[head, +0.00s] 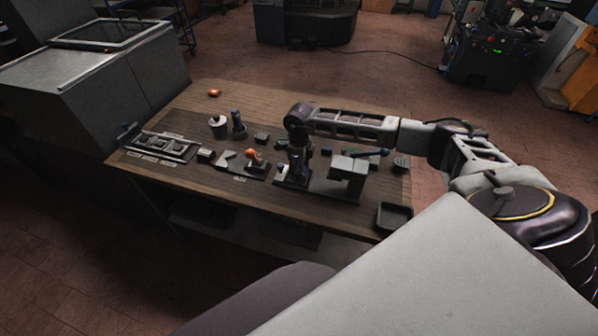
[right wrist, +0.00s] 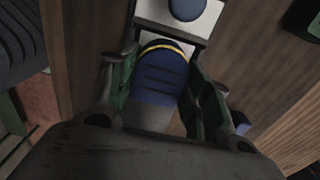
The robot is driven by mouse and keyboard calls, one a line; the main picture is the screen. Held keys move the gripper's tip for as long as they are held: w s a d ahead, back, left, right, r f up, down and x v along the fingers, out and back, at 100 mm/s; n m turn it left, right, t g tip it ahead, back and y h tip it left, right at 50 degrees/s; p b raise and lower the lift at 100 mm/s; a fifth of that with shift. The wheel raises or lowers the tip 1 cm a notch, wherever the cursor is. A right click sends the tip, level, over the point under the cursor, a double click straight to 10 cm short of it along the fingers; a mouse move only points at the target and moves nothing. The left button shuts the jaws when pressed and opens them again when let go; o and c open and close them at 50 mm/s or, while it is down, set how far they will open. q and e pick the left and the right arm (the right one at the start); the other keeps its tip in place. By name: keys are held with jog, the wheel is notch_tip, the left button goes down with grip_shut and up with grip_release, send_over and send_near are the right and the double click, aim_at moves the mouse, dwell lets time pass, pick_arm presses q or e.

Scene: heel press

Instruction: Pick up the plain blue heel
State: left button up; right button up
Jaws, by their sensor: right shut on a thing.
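In the right wrist view a dark blue piece (right wrist: 160,85) with a yellow band across its far end and several dark ridges sits between the two fingers of my right gripper (right wrist: 163,66). The fingers, with green inner pads, are closed against its sides. In the head view my right gripper (head: 296,172) points down over the front middle of the wooden table (head: 190,200), and it hides the piece there. The band and ridges make it look not fully plain. My left gripper is not in view.
A pale block with a round blue top (right wrist: 186,8) lies just beyond the piece. In the head view a grey press-like fixture (head: 350,172) stands right of the gripper, an orange-knobbed fixture (head: 254,156) left of it. A dark tray (head: 394,217) sits at the right front corner.

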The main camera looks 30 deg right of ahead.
notch_tip(320, 180, up, 8)
jog(key=shift+r+b, duration=0.25)
jog(key=shift+b, duration=0.3)
jog(key=shift+r, duration=0.6)
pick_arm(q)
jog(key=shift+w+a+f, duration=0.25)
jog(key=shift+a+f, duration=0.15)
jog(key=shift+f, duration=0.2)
pick_arm(e)
jog(key=shift+r, duration=0.15)
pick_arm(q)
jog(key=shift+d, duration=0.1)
